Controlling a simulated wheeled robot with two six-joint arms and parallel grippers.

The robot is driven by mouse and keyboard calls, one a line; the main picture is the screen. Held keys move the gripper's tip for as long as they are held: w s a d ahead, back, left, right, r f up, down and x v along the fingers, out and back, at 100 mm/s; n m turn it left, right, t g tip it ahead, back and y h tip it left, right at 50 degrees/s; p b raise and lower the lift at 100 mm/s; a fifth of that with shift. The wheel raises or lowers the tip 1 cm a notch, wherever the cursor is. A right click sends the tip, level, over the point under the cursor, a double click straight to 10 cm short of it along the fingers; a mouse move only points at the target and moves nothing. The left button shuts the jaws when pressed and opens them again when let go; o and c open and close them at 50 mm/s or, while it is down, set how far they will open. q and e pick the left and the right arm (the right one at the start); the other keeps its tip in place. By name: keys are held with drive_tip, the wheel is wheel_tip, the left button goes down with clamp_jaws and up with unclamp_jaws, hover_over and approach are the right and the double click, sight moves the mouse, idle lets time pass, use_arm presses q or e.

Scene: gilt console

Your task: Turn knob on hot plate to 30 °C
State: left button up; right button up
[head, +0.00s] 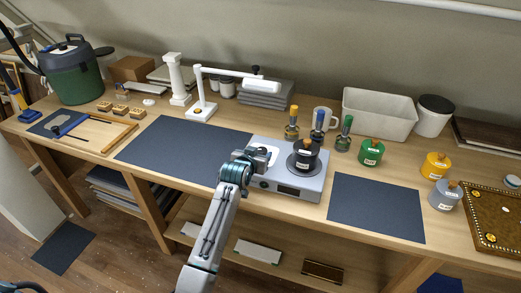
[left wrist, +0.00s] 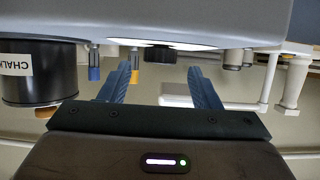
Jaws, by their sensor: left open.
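The grey hot plate (head: 312,187) sits at the front edge of the table, with a dark display on its front face. Its grey body also spans the top of the left wrist view (left wrist: 150,18). A black jar (head: 306,157) with a cork knob stands on its round plate; in the left wrist view the jar (left wrist: 40,75) carries a CHALK label. My left gripper (head: 258,158) is at the hot plate's left side. Its blue fingers (left wrist: 160,88) are apart, with nothing between them.
Dark mats (head: 376,208) lie on both sides of the hot plate. Bottles with coloured tops (head: 318,128) stand close behind it. A green jar (head: 371,152) is to the right, and a white lamp (head: 201,110) is behind to the left.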

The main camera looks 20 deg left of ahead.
sight(261, 151)
use_arm(q)
drive_tip(key=shift+x, duration=1.6)
drive_tip(key=shift+c, duration=0.5)
drive_tip(key=c, duration=0.9)
